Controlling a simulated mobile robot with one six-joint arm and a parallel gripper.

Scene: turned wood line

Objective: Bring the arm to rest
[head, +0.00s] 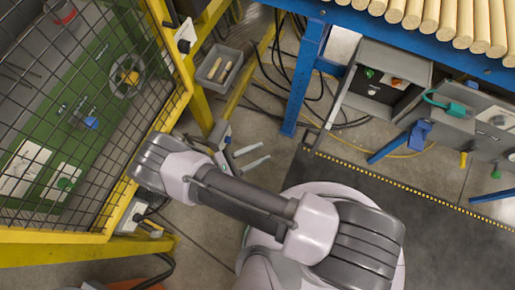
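My arm reaches from my base at the lower middle to its elbow beside the yellow fence frame, and its wrist lies beyond the forearm. My gripper (263,151) points right, above the concrete floor. Its two pale fingers stand apart with nothing visible between them. Part of the wrist is hidden behind the arm.
A yellow-framed mesh fence (172,62) stands close on the left. A grey bin (218,70) with wooden pieces is behind the gripper. A blue frame (305,75) carries wooden rods at upper right. Cables lie on the floor, and a dark mat (440,235) is clear at right.

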